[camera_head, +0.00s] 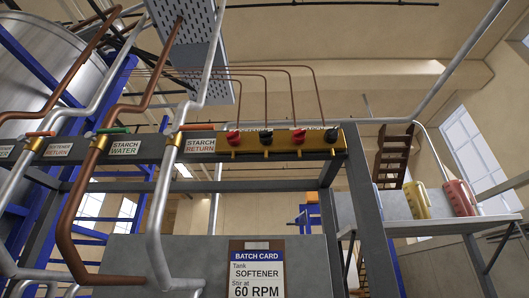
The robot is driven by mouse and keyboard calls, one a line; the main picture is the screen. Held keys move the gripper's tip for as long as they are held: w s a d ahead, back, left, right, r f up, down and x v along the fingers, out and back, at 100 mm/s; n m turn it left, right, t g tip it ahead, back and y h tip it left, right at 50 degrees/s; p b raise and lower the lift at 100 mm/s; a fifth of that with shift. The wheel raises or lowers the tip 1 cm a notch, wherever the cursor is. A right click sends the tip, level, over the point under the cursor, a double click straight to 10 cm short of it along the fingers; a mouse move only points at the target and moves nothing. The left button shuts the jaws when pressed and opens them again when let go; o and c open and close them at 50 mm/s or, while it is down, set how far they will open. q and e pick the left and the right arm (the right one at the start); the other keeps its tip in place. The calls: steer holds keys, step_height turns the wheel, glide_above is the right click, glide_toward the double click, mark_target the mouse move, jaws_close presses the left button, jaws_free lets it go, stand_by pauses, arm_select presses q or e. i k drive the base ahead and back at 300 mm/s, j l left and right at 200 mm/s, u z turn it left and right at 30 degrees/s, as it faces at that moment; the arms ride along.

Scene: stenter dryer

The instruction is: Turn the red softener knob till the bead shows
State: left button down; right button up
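A yellow manifold bar (282,148) is fixed on the grey beam at upper centre. It carries a row of knobs: a red knob (233,138) at its left end, a black knob (266,139), a second red knob (298,137) and a black knob (332,135) at its right end. The labels behind the knobs are partly hidden and too small to read, so I cannot tell which red knob is the softener one. I see no bead. Neither of my grippers is in view.
A batch card (257,270) reads tank softener, stir at 60 RPM. Large copper and grey pipes with valves labelled starch return (201,145) and starch water (124,147) fill the left.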

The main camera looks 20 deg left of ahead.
mark_target(233, 137)
steer(key=k+j+z, duration=0.15)
steer(key=j, duration=0.25)
steer(key=k+j+z, duration=0.15)
steer(key=j, duration=0.3)
steer(key=k+j+z, duration=0.15)
steer(key=j, duration=0.2)
steer(key=k+j+z, duration=0.15)
steer(key=j, duration=0.25)
steer(key=k, duration=0.05)
